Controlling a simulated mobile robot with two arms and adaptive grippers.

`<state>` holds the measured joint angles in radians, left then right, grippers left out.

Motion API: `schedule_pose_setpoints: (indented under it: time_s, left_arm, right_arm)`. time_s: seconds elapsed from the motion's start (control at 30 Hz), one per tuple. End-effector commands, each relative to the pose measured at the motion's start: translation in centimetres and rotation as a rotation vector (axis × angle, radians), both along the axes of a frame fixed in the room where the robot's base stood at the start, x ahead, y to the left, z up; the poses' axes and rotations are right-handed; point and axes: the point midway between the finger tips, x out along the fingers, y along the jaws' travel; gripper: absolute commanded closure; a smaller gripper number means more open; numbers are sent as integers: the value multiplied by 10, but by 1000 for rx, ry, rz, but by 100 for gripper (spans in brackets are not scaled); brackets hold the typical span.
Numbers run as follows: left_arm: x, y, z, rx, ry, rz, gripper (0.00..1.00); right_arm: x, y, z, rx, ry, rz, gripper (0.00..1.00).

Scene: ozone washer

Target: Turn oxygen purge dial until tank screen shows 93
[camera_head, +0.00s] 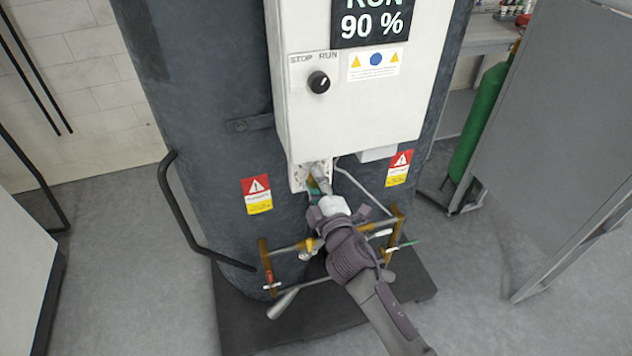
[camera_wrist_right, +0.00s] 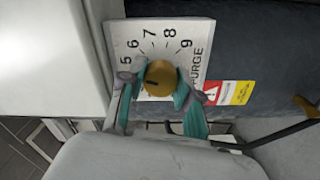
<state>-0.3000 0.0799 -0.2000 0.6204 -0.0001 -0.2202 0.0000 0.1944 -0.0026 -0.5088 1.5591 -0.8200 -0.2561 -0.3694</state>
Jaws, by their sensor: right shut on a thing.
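The tank screen (camera_head: 371,22) on the white control box shows RUN and 90 %. The oxygen purge dial (camera_wrist_right: 160,79) is a round brass-coloured knob on a white plate marked PURGE, with numbers from 5 to 9 visible in the right wrist view. My right gripper (camera_wrist_right: 156,88) has its teal-padded fingers on both sides of the dial and is shut on it. In the head view my right gripper (camera_head: 318,186) reaches up to the small plate under the box, where the dial is mostly hidden. My left gripper is not in view.
A black STOP/RUN knob (camera_head: 319,82) sits on the control box (camera_head: 350,120) above. Brass pipes and valves (camera_head: 265,265) surround my right wrist low down. A curved black handle (camera_head: 180,215) is at left. A green cylinder (camera_head: 478,125) stands at right.

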Motion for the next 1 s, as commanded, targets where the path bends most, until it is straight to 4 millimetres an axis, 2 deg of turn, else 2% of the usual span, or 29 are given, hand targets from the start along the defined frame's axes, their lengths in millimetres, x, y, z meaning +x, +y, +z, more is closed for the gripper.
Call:
schedule_pose_setpoints:
  time_s: [0.6, 0.63, 0.77, 0.8, 1.0]
  left_arm:
    - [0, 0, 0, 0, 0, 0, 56]
    - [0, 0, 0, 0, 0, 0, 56]
    - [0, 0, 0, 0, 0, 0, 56]
    - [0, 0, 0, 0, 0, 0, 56]
    - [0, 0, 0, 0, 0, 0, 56]
  right_arm:
    - [0, 0, -1, -42, -12, 1, 100]
    - [0, 0, -1, -42, -12, 1, 65]
    - [0, 0, -1, -41, -11, 1, 44]
    - [0, 0, -1, -41, -11, 1, 41]
    - [0, 0, 0, -41, -12, 0, 41]
